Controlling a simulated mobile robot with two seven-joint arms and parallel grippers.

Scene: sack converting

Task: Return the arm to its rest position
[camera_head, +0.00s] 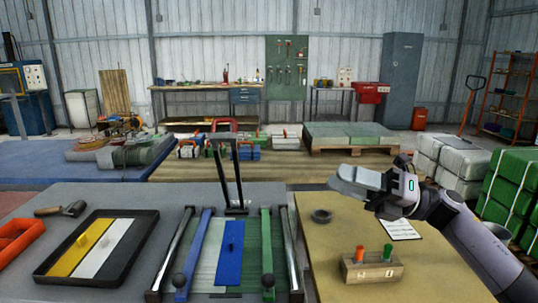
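My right arm (455,225) comes in from the lower right and bends over the right part of the table. Its gripper (340,181) points left, raised above the tan board. I see nothing held in it. Its fingertips are small and seen from the side, so I cannot tell whether they are apart. My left gripper is not in view.
Below my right gripper, the tan board (345,225) bears a dark ring (321,216), a wooden block (372,268) with orange and green handles, and a paper sheet (399,229). A railed fixture (237,238) with an upright black frame (229,172) stands left. A black tray (59,265) lies further left.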

